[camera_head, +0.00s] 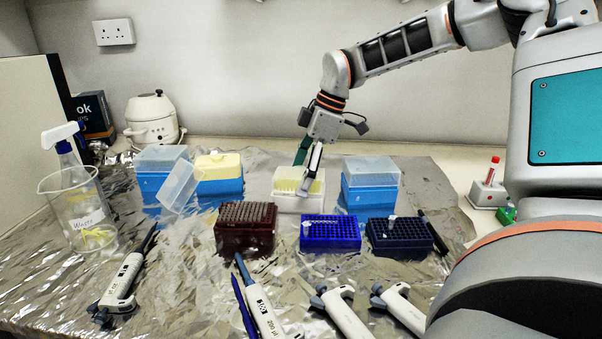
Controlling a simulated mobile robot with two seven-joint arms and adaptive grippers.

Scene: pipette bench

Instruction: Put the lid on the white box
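The white box (298,203) stands on the foil behind the tube racks, with rows of yellow tips (288,179) showing at its top. A clear lid (178,187) stands tilted at the left, beside the blue box with a yellow top (218,170). I cannot tell whether it leans on that box or is joined to it. My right gripper (306,185) points down at the right part of the white box's top, its fingertips at or just above the tips. Its fingers look close together, but whether they hold anything is unclear. My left gripper is not in view.
Blue boxes with clear tops stand left (160,158) and right (370,180). A dark red rack (245,240), a blue rack (330,238) and a navy rack (400,243) stand in front. Several pipettes lie nearer. A beaker (80,215) with a spray bottle is far left.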

